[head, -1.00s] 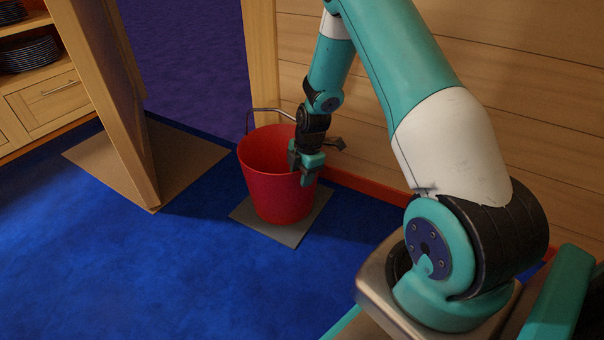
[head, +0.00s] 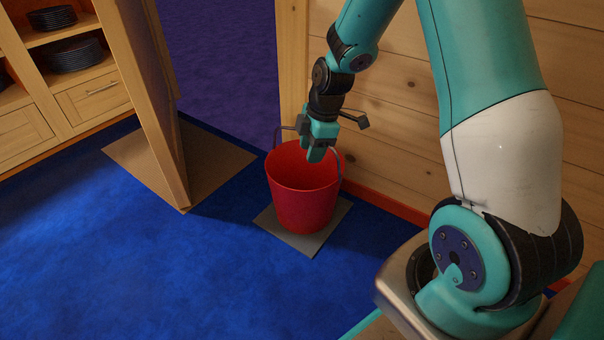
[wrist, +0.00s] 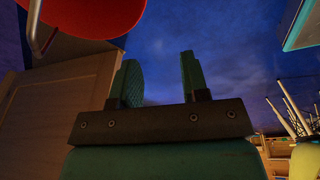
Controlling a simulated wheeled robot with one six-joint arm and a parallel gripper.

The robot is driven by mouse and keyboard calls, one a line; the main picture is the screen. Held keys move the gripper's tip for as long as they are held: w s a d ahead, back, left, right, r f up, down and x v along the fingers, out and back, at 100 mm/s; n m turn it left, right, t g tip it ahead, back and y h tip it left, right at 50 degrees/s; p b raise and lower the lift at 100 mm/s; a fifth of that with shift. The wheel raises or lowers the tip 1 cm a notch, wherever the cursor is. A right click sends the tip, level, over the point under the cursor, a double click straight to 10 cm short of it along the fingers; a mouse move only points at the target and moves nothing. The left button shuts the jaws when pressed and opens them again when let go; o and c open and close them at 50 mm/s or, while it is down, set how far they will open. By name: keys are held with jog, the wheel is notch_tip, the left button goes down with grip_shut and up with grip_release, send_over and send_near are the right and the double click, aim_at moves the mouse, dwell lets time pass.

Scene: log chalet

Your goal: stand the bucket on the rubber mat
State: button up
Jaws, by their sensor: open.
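The red bucket (head: 303,196) stands upright on the grey rubber mat (head: 300,241), near the wooden wall. The mat shows around the bucket's base, mostly at the front and right. My gripper (head: 317,154) is above the bucket's opening, near its far rim, and partly hides the bucket's mouth and handle. In the wrist view my gripper's two fingers (wrist: 160,80) are apart with nothing between them. Part of the red bucket (wrist: 95,15) and its metal handle (wrist: 38,30) show at the top left, apart from the fingers.
A wooden cabinet (head: 85,110) with dark plates (head: 74,55) stands at the left. An open wooden door (head: 150,100) stands beside it over a brown floor panel (head: 215,165). The wooden wall (head: 400,140) is close behind the bucket. Blue carpet (head: 130,270) is clear in front.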

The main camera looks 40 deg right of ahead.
jog(key=s+a+r+m+y, duration=0.1)
jog(key=s+a+r, duration=0.2)
jog(key=a+r, duration=0.25)
jog(key=s+a+r+m, duration=0.2)
jog(key=s+a+r, duration=0.15)
jog(key=a, duration=0.25)
jog(key=s+a+r+m, duration=0.1)
jog(key=s+a+r, duration=0.2)
jog(key=s, duration=0.2)
jog(key=s+a+r+m+g, duration=0.1)
jog(key=s+a+r+m, duration=0.1)
jog(key=s, duration=0.4)
jog(key=s+a+r+m+y, duration=0.1)
jog(key=s+a+r, duration=0.3)
jog(key=s, duration=0.1)
jog(key=shift+s+m, duration=0.2)
jog(key=shift+m, duration=0.2)
jog(key=shift+a, duration=0.1)
